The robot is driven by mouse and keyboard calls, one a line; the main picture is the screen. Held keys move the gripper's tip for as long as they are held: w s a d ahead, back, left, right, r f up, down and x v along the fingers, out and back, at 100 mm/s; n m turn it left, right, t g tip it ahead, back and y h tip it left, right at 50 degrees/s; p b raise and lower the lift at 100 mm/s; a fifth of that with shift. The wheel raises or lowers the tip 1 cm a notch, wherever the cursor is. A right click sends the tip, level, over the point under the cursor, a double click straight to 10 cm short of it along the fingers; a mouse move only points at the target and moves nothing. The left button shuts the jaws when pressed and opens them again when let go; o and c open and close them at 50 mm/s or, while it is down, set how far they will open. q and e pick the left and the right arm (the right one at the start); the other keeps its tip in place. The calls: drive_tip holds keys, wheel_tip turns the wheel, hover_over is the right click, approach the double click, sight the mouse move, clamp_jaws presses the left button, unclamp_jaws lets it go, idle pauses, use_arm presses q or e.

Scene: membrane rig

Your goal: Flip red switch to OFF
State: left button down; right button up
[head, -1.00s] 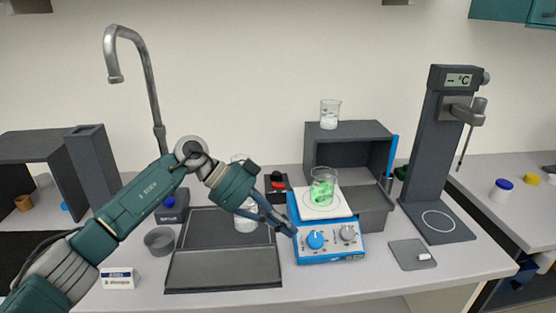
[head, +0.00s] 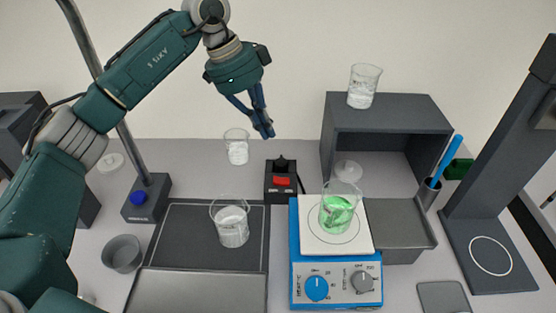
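The red switch (head: 281,182) sits on the front of a small black box (head: 281,195), at mid-table in the head view. It is too small to read whether it stands at ON or OFF. My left gripper (head: 264,131) is in the air above and slightly left of the box in the picture, pointing down. Its two dark fingers are together with nothing between them. It is apart from the switch. My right gripper is out of view.
A blue hotplate (head: 308,270) bearing a beaker of green liquid (head: 337,212) stands right of the box. A glass beaker (head: 232,226) stands on the dark tray (head: 187,222) at left. Another beaker (head: 236,150) stands behind. A grey shelf box (head: 397,108) rises at right.

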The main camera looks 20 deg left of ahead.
use_arm(q)
drive_tip(key=p, duration=0.3)
hover_over(281, 180)
wheel_tip(281, 180, down, 9)
drive_tip(key=shift+s+r, duration=0.15)
drive_tip(key=shift+r, duration=0.05)
drive_tip(key=f, duration=0.1)
drive_tip(key=a+f+p, duration=0.1)
drive_tip(key=f, duration=0.1)
drive_tip(key=shift+a+f+p, duration=0.1)
drive_tip(key=shift+f+p, duration=0.05)
drive_tip(key=shift+p, duration=0.15)
drive_tip(key=shift+s+a+f, duration=0.15)
drive_tip(key=shift+a+f, duration=0.1)
drive_tip(key=shift+f, duration=0.25)
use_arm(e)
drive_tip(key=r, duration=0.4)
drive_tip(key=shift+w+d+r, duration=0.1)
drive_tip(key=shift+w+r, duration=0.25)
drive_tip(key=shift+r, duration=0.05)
